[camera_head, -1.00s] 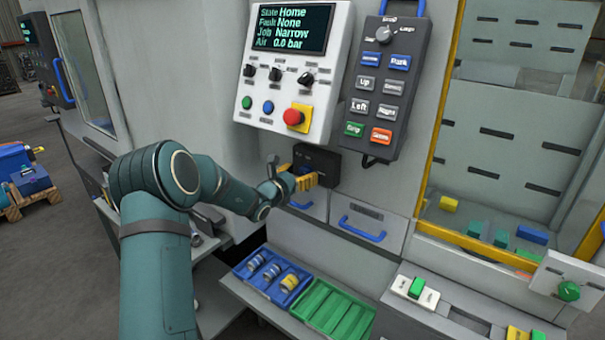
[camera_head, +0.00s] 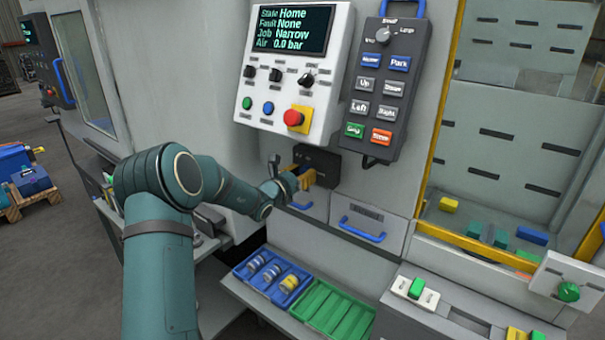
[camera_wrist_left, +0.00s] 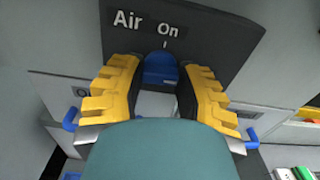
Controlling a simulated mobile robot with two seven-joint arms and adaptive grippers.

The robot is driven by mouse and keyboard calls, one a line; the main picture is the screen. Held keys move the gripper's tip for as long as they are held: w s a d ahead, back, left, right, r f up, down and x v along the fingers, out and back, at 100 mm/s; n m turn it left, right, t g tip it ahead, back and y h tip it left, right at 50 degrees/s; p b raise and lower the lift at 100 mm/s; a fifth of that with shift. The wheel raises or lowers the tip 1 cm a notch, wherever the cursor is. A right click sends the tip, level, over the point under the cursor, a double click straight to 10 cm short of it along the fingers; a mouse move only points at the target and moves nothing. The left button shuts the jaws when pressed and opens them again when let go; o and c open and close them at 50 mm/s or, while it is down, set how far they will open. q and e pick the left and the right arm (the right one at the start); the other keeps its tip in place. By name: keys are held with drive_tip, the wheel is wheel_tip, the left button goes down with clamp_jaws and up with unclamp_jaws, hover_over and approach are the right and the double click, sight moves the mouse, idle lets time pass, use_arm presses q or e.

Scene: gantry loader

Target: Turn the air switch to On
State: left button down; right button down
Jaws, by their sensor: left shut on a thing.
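The air switch is a blue knob (camera_wrist_left: 160,69) on a dark box (camera_head: 321,160), labelled "Air" and "On" in the left wrist view. The "On" mark and its short line sit just above the knob. My left gripper (camera_head: 304,180) is at the front of the box. In the left wrist view its yellow fingers (camera_wrist_left: 160,90) stand either side of the knob and are shut on it. In the head view the knob is hidden by the fingers. The display (camera_head: 292,29) reads State Home, Fault None, Job Narrow, Air 0.0 bar. My right gripper is not in view.
A control panel with a red stop button (camera_head: 293,117) and a dark keypad (camera_head: 385,90) are above the box. Drawers with blue handles (camera_head: 361,232) are below. A blue tray (camera_head: 253,285) and a green tray (camera_head: 318,309) stand lower down.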

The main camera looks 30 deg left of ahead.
use_arm(q)
drive_tip(key=n+p, duration=0.2)
drive_tip(key=n, duration=0.3)
drive_tip(key=shift+r, duration=0.1)
drive_tip(key=n+p, duration=0.4)
drive_tip(key=n, duration=0.2)
drive_tip(key=shift+r, duration=0.1)
drive_tip(key=shift+n+p, duration=0.4)
drive_tip(key=shift+p, duration=0.2)
drive_tip(key=n+p, duration=0.2)
drive_tip(key=n, duration=0.1)
drive_tip(key=shift+p, duration=0.4)
drive_tip(key=shift+n+p, duration=0.9)
drive_tip(key=shift+n, duration=0.5)
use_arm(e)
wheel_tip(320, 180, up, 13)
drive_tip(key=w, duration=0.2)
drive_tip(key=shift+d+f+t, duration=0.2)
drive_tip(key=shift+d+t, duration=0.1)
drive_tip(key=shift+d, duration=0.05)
use_arm(q)
drive_tip(key=c, duration=0.6)
unclamp_jaws()
drive_tip(key=shift+f, duration=0.2)
